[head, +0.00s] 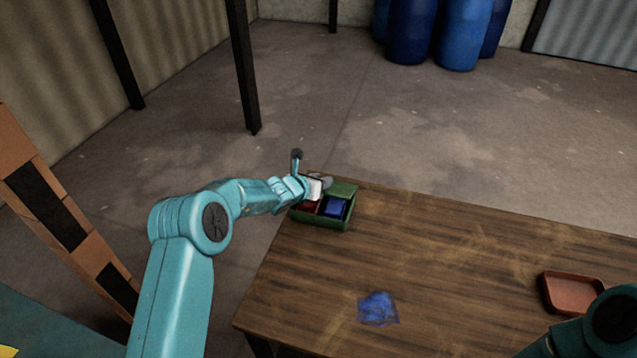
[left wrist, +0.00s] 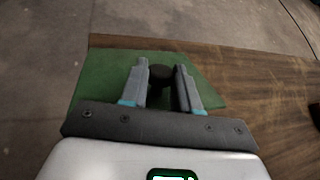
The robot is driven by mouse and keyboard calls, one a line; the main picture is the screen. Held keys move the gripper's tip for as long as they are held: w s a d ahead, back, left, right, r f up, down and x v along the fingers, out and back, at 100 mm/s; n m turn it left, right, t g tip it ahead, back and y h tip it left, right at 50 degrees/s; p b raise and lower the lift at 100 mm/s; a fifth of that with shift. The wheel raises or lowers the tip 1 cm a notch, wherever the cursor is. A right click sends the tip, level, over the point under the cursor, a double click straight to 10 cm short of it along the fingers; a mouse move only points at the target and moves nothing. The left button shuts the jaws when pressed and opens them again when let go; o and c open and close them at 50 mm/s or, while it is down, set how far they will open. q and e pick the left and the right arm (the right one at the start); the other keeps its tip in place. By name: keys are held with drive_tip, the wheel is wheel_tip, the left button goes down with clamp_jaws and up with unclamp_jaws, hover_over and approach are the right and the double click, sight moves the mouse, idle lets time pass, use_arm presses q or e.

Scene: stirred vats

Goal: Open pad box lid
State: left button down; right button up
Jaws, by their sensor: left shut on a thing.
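The green pad box (head: 335,224) stands at the far left corner of the wooden table. Its inside shows, with a red pad (head: 308,208) on the left and a blue pad (head: 336,206) on the right. The green lid (head: 345,189) is at the back of the box, off the pads; its exact tilt is unclear. My left gripper (head: 323,184) is over the box's back. In the left wrist view its fingers (left wrist: 161,82) are shut on a dark round knob (left wrist: 161,75) on the green lid (left wrist: 98,78). My right gripper is out of view.
A reddish-brown tray (head: 572,292) sits at the right, beside my right arm. The table's middle is clear. Blue barrels (head: 440,30) stand far behind.

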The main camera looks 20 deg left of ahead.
use_arm(q)
drive_tip(key=shift+w+r+p, duration=0.4)
drive_tip(key=shift+w+r, duration=0.25)
drive_tip(key=shift+r, duration=0.15)
drive_tip(key=c, duration=0.8)
unclamp_jaws()
drive_tip(key=shift+f, duration=0.1)
drive_tip(key=shift+s+a+b, duration=0.2)
drive_tip(key=shift+s+b, duration=0.3)
drive_tip(key=shift+b, duration=0.1)
drive_tip(key=b+v, duration=0.4)
drive_tip(key=v, duration=1.1)
drive_tip(key=shift+s+b, duration=0.15)
drive_tip(key=shift+b, duration=0.15)
